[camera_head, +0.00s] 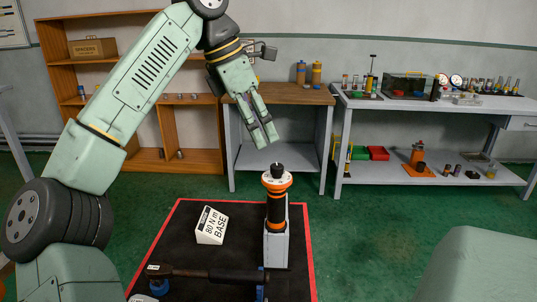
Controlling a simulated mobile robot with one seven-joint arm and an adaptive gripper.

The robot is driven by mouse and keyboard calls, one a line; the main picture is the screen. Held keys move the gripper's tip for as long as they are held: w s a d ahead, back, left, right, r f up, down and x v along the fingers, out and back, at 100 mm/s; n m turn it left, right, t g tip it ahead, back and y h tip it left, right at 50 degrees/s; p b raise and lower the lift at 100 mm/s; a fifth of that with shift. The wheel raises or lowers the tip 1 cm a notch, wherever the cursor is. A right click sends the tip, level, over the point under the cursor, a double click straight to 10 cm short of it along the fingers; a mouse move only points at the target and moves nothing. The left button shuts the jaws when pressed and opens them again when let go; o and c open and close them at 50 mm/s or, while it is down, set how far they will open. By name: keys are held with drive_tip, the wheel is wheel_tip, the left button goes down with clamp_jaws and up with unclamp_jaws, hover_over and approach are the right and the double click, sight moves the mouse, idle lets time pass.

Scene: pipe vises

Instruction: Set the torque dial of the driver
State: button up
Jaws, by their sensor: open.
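The likely driver (277,212) stands upright on a grey block, with an orange ring and a white marked face with a black knob on top, which looks like the torque dial (278,172). The dial's marks are too small to read. My gripper (264,134) is open and empty, pointing down, above and slightly left of the dial and apart from it. A white sign reading "80 N m BASE" (212,226) stands on the mat left of the driver.
A black mat with a red border (180,238) lies under the driver. A dark bar-shaped tool (205,274) lies at its front. Behind are a wooden-topped bench (300,95), a shelf unit (60,70) and a grey bench (450,103) with several tools.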

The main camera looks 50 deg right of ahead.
sight(276, 166)
drive_tip(key=p+x, duration=0.1)
drive_tip(key=x, duration=0.7)
drive_tip(key=shift+d+f, duration=0.2)
drive_tip(key=shift+f, duration=0.15)
drive_tip(key=shift+c, duration=0.4)
clamp_jaws()
